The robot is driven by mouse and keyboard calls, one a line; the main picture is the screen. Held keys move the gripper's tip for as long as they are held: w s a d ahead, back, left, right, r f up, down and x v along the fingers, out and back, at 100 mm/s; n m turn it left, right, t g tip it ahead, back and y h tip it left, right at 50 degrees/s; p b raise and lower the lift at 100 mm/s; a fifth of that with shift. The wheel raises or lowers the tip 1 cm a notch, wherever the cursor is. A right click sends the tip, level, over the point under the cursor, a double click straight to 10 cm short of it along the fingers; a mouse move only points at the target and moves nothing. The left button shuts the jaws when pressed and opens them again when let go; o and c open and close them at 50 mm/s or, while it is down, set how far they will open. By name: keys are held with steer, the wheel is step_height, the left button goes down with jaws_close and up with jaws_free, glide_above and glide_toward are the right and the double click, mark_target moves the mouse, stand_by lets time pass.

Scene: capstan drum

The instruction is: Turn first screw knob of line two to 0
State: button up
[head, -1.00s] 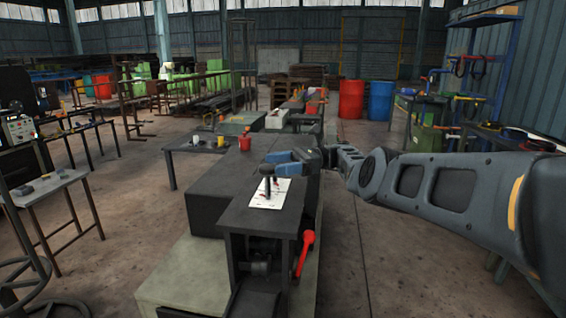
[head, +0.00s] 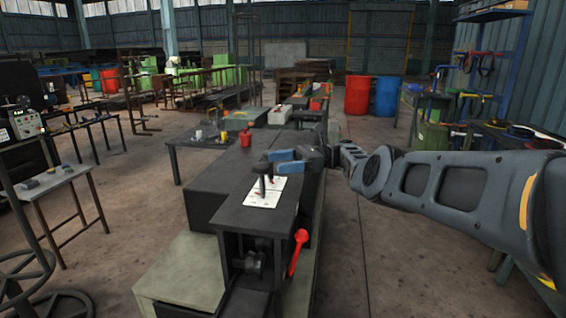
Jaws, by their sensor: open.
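My gripper (head: 272,162) has blue fingers. It is open and empty, above the far edge of a white panel (head: 258,198) with red and dark marks. The panel lies on top of a dark machine block (head: 225,216). Dark upright handles or knobs (head: 262,184) stand on the panel, just below and left of the fingers. They are too small to tell apart by line or to read a setting. Whether the fingers touch a knob cannot be told from this view.
A red lever (head: 297,252) sticks out at the machine's front right. The floor right of the machine is clear.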

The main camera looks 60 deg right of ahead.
steer(key=b+v, duration=0.7)
steer(key=b, duration=0.2)
steer(key=shift+s+d, duration=0.2)
steer(key=shift+d, duration=0.1)
stand_by(0.4)
